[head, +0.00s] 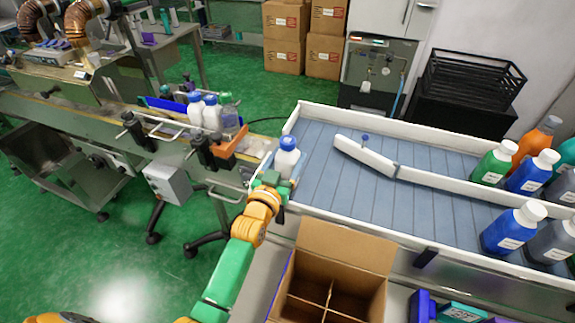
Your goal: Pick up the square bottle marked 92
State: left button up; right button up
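My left gripper (276,180) is at the left end of the grey slatted conveyor. Bottle labels are too small to read, so I cannot tell which one is marked 92. Blue bottles (510,232), a green bottle (492,165) and an orange bottle (533,145) stand on the conveyor's right side. My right gripper is not in view.
The conveyor (350,195) has white side walls and a slanted white guide rail (365,157). An open divided carton (330,285) stands in front. The conveyor's middle is clear.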

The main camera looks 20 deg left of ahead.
pick_arm(q)
grip_shut()
